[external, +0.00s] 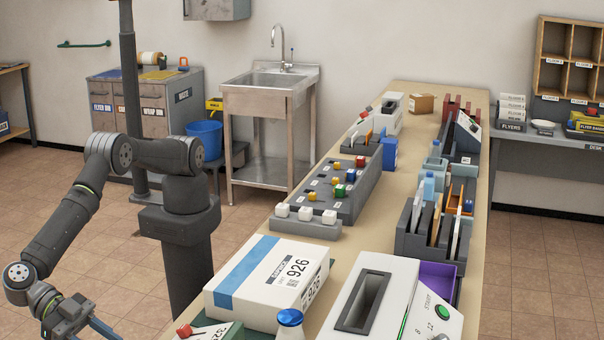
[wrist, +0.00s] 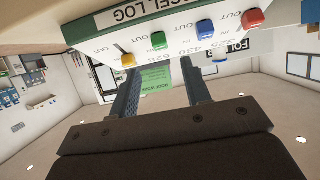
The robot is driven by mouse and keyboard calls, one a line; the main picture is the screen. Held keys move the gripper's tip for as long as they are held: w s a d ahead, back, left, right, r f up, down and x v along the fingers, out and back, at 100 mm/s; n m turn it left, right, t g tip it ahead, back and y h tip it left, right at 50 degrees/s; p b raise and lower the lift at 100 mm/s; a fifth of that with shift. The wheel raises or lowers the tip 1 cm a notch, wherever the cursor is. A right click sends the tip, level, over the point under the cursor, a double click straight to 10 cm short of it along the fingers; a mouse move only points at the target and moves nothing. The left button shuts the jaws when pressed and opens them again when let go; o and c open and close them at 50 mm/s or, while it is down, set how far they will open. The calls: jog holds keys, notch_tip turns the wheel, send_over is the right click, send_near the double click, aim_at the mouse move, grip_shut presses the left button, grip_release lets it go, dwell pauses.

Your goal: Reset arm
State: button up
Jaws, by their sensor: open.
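My gripper (wrist: 158,70) shows in the wrist view with its two dark fingers spread apart and nothing held between them. In the external view my arm hangs down on the left, and its gripper end is low at the bottom edge, partly cut off, left of the long table (external: 465,270). In the wrist view a white panel marked as a log (wrist: 175,42) lies just beyond and above the fingers. It carries a yellow knob (wrist: 127,60), a green knob (wrist: 158,40), a blue knob (wrist: 205,26) and a red knob (wrist: 253,17).
A white parcel marked 926 (external: 262,280) lies at the table's near left. A white machine with a dark slot (external: 400,290) stands to its right. Grey button rows (external: 345,205) and sorting racks (external: 420,240) fill the table. Floor left of my arm is clear.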

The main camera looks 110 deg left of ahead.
jog(key=x, duration=0.7)
jog(key=shift+w+f, duration=0.1)
jog(key=w, duration=0.1)
jog(key=w+r, duration=0.1)
jog(key=w, duration=0.1)
jog(key=w+r, duration=0.1)
jog(key=shift+w, duration=0.25)
jog(key=v, duration=1.7)
jog(key=s+a+r+m+g+h, duration=0.1)
jog(key=a+r+m+g, duration=0.1)
jog(key=a+r, duration=0.2)
jog(key=a+r+m+g+h, duration=0.2)
jog(key=a+r+g, duration=0.1)
jog(key=r, duration=0.8)
jog(key=shift+s+a+m, duration=0.35)
jog(key=shift+a+m, duration=0.05)
jog(key=shift+a, duration=0.25)
